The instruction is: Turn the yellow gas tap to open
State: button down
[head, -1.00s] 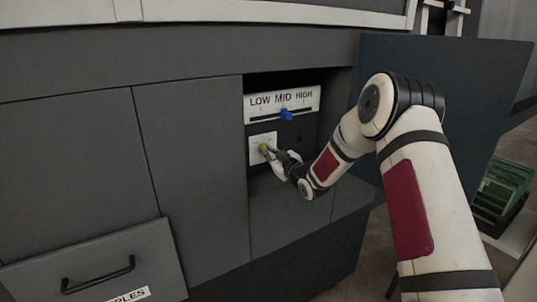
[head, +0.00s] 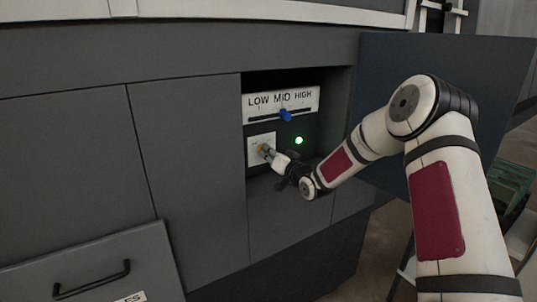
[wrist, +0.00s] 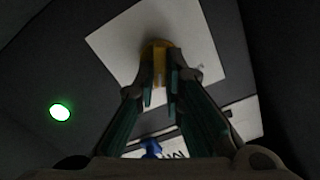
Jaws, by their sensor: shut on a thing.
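The yellow gas tap (head: 263,149) sits on a white square plate (head: 255,153) inside an open recess in the dark cabinet. It also shows in the wrist view (wrist: 159,58), between my fingertips. My gripper (head: 270,154) is shut on the tap, one finger on each side of it; it also shows in the wrist view (wrist: 160,92). A round green light (head: 299,140) glows to the right of the tap, and it is bright in the wrist view (wrist: 60,112). The tap's exact angle is partly hidden by my fingers.
Above the tap is a white panel (head: 282,103) marked LOW, MID, HIGH with a blue slider knob (head: 286,115) near MID. A dark open door (head: 440,75) stands to the right behind my arm. A drawer front with a black handle (head: 92,280) is at lower left.

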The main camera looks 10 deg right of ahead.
jog(key=shift+f+m, duration=0.15)
jog(key=shift+m, duration=1.35)
jog(key=c, duration=1.7)
grip_release()
jog(key=shift+d, duration=0.1)
jog(key=v, duration=1.2)
